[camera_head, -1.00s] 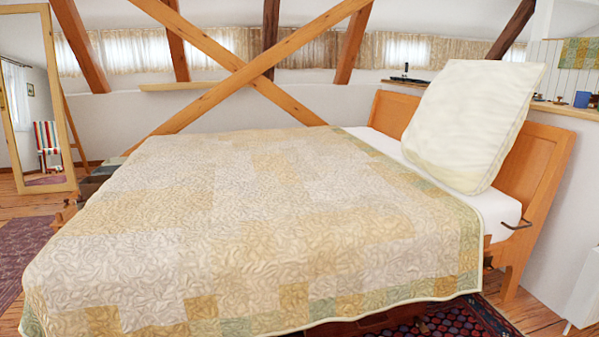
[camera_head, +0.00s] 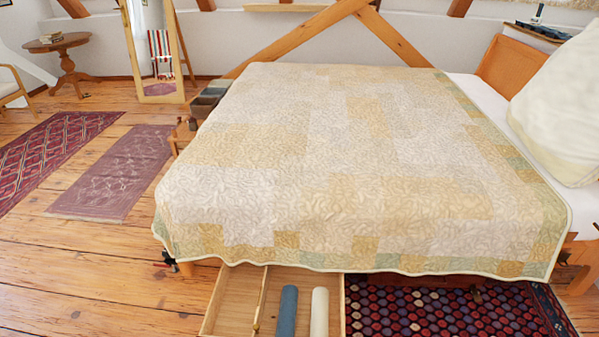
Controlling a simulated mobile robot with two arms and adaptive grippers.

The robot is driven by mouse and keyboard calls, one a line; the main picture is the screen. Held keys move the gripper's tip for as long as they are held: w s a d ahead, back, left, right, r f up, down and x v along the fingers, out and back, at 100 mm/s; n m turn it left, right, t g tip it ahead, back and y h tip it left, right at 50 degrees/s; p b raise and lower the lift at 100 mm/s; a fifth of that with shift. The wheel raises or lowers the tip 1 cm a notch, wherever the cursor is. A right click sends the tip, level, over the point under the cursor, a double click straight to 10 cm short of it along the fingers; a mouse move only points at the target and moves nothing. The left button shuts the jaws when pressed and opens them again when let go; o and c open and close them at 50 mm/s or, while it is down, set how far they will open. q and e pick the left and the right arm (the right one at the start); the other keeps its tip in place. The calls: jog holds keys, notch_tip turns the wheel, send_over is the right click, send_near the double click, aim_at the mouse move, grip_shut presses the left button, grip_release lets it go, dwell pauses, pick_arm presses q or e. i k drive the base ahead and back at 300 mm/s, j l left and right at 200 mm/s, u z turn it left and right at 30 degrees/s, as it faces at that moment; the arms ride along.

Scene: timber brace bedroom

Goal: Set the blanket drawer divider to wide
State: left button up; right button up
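A light wooden drawer (camera_head: 229,297) stands pulled out from under the near side of the bed, at the bottom of the head view. A thin wooden divider (camera_head: 260,303) runs front to back inside it, left of the middle. A blue roll (camera_head: 287,312) and a cream roll (camera_head: 319,314) lie side by side to the right of the divider. The section left of the divider looks empty. The drawer's front is cut off by the picture's lower edge, and the quilt's hem hides its back. Neither of my grippers is in view.
The bed with its patchwork quilt (camera_head: 340,170) fills the middle. A patterned rug (camera_head: 440,312) lies right of the drawer. Bare floorboards (camera_head: 90,275) are free to the left, with two more rugs (camera_head: 118,172) (camera_head: 55,150) beyond. A round table (camera_head: 62,50) stands far left.

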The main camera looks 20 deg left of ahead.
aim_at(263, 294)
jog(key=u, duration=1)
